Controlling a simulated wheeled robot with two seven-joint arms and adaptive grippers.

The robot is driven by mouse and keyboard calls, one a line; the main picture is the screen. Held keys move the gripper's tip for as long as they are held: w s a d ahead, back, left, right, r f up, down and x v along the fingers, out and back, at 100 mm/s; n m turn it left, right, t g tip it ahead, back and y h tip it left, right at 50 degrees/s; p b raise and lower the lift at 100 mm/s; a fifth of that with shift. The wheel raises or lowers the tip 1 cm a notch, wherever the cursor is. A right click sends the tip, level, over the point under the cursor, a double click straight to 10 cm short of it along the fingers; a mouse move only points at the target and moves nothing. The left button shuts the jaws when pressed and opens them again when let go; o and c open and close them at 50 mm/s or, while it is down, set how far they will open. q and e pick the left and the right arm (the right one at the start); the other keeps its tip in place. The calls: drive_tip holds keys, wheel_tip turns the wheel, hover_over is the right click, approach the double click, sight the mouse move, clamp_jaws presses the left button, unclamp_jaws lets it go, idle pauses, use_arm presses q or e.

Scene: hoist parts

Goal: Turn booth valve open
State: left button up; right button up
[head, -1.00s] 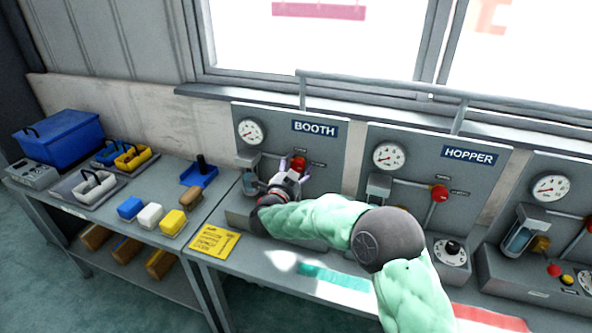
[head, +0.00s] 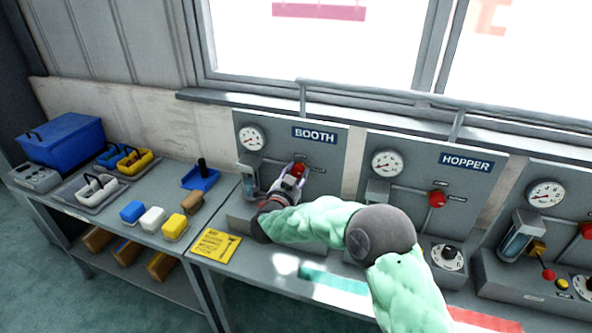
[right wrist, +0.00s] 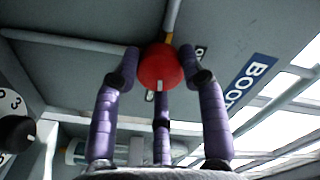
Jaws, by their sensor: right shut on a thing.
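The booth valve's round red knob (head: 297,170) sits on the grey panel under the BOOTH sign (head: 315,134). My right gripper (head: 291,177) reaches it from the front and is shut on it. In the right wrist view the red knob (right wrist: 160,66) lies between the purple fingers of the gripper (right wrist: 161,82). A yellow-banded lever or pipe (right wrist: 172,22) runs up from behind the knob. Position labels beside the knob are partly hidden by the fingers. My left gripper is out of view.
The booth gauge (head: 251,138) is left of the valve. The HOPPER panel (head: 410,165) with its own red knob (head: 437,199) stands to the right. A yellow card (head: 215,245) lies on the bench. Trays, blocks and a blue box (head: 62,143) fill the left table.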

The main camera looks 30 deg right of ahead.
drive_tip(key=n+p, duration=0.6)
drive_tip(key=shift+r, duration=0.25)
drive_tip(key=shift+n+p, duration=1)
drive_tip(key=shift+n, duration=0.1)
drive_tip(key=n+p, duration=0.3)
drive_tip(key=n, duration=0.1)
drive_tip(key=shift+f+n+p, duration=0.15)
drive_tip(key=shift+n+p, duration=1)
drive_tip(key=shift+n, duration=0.55)
drive_tip(key=o, duration=1.1)
drive_tip(key=shift+o, duration=0.2)
drive_tip(key=shift+f, duration=0.1)
